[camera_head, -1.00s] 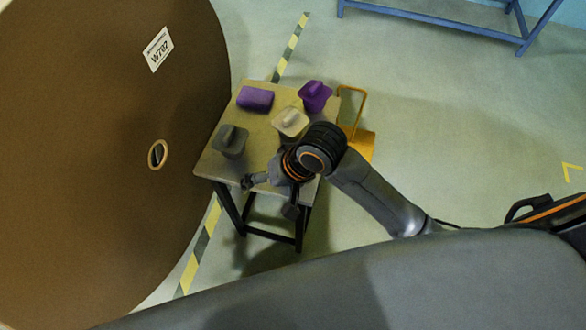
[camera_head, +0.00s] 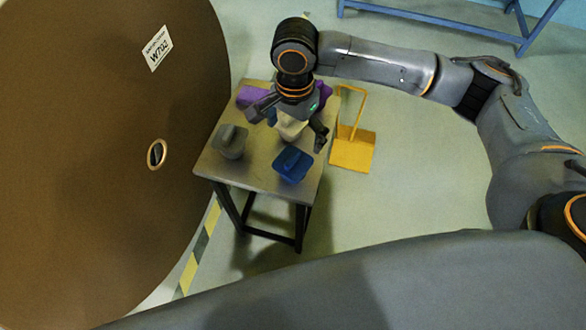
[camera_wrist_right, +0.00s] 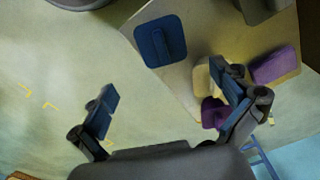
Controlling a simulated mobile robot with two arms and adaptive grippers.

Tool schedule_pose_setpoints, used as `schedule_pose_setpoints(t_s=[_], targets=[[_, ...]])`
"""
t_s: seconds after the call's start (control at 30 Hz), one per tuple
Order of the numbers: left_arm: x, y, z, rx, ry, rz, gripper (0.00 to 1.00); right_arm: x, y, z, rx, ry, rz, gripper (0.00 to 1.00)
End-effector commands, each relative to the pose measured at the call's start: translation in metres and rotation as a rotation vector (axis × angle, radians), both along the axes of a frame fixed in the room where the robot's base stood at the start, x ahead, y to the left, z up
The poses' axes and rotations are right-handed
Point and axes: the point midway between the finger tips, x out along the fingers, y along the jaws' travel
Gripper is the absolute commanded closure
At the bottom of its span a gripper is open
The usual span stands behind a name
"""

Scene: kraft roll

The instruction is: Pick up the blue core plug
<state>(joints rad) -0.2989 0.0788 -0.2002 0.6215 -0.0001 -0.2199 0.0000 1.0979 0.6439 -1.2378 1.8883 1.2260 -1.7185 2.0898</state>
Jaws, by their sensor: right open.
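The blue core plug (camera_head: 292,165) stands on the near right part of the small table (camera_head: 262,178). It also shows in the right wrist view (camera_wrist_right: 153,52) as a rounded blue square with a raised grip bar. My right gripper (camera_head: 291,124) is open, its fingers spread, over the middle of the table, beyond the blue plug in the head view. In the right wrist view the open fingers (camera_wrist_right: 165,84) frame the area below the plug, and nothing is between them. The blue plug is apart from the fingers. My left gripper is not in view.
A grey plug (camera_head: 231,143), a cream plug (camera_head: 289,129) partly hidden by my gripper, and purple items (camera_head: 250,96) share the table. The huge brown roll (camera_head: 90,190) stands close at left. A yellow object (camera_head: 352,152) is on the floor at right.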

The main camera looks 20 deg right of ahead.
Motion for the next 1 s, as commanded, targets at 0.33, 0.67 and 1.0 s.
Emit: schedule_pose_setpoints(t_s=[0.33,0.67,1.0], targets=[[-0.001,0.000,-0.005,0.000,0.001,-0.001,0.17,0.000,0.000,-0.045,0.001,-0.002,0.002,0.00],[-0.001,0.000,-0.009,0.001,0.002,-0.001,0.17,0.001,0.003,-0.088,0.000,0.000,0.002,0.00],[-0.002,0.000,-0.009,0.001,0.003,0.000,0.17,0.001,0.003,-0.096,0.002,-0.002,0.003,0.00]])
